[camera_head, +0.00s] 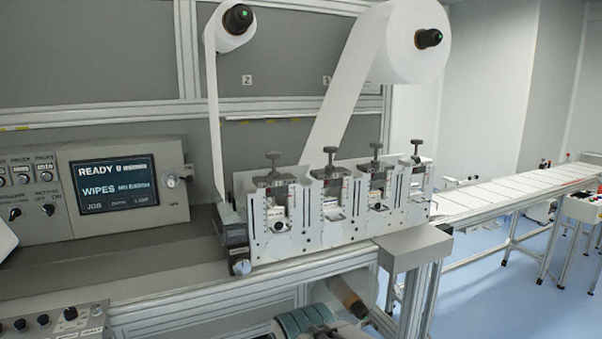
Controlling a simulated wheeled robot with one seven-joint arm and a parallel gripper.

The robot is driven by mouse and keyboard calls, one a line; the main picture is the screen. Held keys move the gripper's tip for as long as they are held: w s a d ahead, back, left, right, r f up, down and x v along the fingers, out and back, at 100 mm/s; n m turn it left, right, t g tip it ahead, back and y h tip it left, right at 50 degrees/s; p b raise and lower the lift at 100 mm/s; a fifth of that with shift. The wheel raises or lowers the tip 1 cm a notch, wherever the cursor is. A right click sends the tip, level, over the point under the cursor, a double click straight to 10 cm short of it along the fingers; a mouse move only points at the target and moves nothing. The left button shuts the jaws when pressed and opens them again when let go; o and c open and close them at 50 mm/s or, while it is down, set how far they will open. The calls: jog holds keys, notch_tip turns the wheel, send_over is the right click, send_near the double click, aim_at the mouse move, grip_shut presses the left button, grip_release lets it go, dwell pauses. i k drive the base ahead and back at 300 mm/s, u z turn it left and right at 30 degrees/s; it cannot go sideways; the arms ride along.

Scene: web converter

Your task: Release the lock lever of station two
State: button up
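A white converting unit (300,240) with several stations side by side stands on the machine bed. Each station has a dark T-handle on top: the leftmost (274,158), the second from left (330,155), the third (376,150) and the rightmost (417,145). Station numbers on the unit are too small to read, so I cannot tell for sure which is station two. No lock lever can be made out clearly at this distance. My gripper is not in view.
A control panel with a screen (115,185) reading READY and WIPES stands at left. A large white roll (405,45) and a smaller roll (228,30) hang above, their webs running down to the unit. A conveyor (500,200) extends right. Blue floor (480,290) is open at right.

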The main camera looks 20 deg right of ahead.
aim_at(329, 169)
jog(key=k, duration=0.55)
jog(key=z, duration=0.85)
jog(key=i, duration=1.2)
jog(key=u, duration=0.85)
jog(key=i, duration=0.4)
jog(key=u, duration=0.45)
